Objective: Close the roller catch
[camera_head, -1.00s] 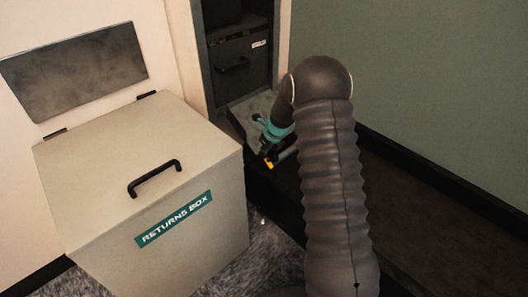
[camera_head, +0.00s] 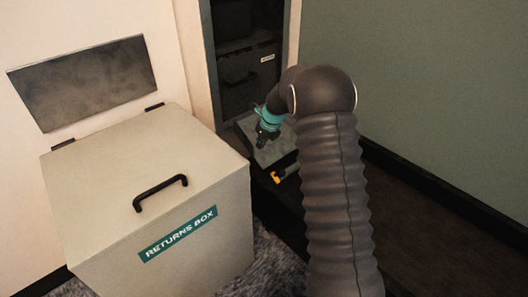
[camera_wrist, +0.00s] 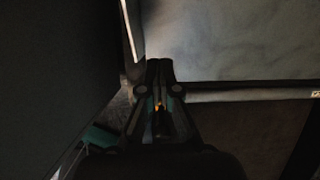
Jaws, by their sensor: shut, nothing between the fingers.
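A grey flat panel (camera_head: 277,151) lies low at the foot of the dark cabinet opening in the head view. A dark bar with an orange end (camera_head: 277,177) sits at its front edge. I cannot tell for sure which part is the roller catch. My gripper (camera_head: 262,141) points down at the panel, shut and empty; whether it touches is unclear. In the wrist view my gripper (camera_wrist: 160,64) shows over the corner of a pale grey surface (camera_wrist: 230,40) with a light bar (camera_wrist: 245,94) along its edge. My arm hides part of the panel's right side.
The returns box (camera_head: 150,215) with a black handle (camera_head: 160,193) stands close on the left. The dark cabinet (camera_head: 240,75) rises behind the panel. A green wall (camera_head: 420,90) closes the right side, with dark floor (camera_head: 425,220) before it.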

